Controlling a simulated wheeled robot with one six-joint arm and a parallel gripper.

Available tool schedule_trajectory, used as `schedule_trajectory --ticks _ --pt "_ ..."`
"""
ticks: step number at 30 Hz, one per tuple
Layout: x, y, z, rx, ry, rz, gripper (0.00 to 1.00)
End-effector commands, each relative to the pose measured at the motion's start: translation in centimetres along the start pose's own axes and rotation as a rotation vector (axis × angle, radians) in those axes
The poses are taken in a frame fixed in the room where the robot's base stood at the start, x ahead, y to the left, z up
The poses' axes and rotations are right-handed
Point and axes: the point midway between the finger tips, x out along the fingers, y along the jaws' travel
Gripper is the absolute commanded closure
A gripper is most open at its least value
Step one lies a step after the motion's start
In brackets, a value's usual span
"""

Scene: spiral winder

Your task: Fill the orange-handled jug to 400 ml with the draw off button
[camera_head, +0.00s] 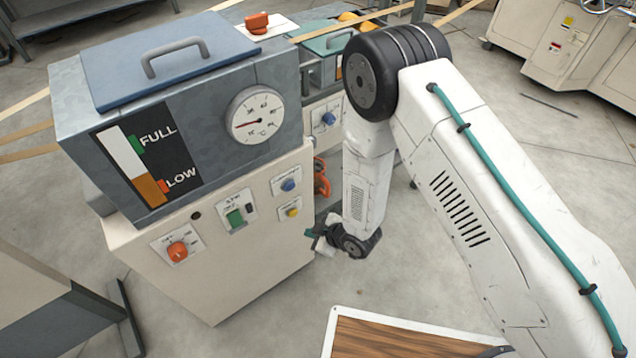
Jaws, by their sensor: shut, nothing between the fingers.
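My gripper (316,236) hangs at the end of my white arm, just right of the cream cabinet's front right edge. Its fingers are small in view and look shut and empty. An orange curved part (321,178) shows behind that edge; I cannot tell whether it is the jug's handle. No jug body or millilitre scale is visible. The cabinet front (225,275) carries an orange knob (177,250), a green switch (235,217), a blue control (289,185) and a yellow control (293,212). Their labels are too small to read, so I cannot tell which is the draw off button.
A grey tank (95,150) with a lidded top sits on the cabinet. Its level strip (150,185) stands near LOW, beside a round dial (254,115). A wood-topped surface (400,340) lies at the bottom. Another machine (328,118) stands behind. Floor between is clear.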

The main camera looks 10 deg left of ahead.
Motion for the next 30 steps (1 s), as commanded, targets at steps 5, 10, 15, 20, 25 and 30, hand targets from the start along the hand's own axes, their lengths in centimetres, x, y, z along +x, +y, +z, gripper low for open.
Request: schedule_trajectory --ticks 5,10,15,20,25,30 --pt "0.0 0.0 0.0 0.000 0.000 0.000 1.00" --pt "0.0 0.0 0.0 0.000 0.000 0.000 1.00" --pt "0.0 0.0 0.0 0.000 0.000 0.000 1.00" --pt "0.0 0.0 0.0 0.000 0.000 0.000 1.00" --pt "0.0 0.0 0.0 0.000 0.000 0.000 1.00" --pt "-0.6 1.3 -0.6 0.009 -0.014 0.014 1.00"
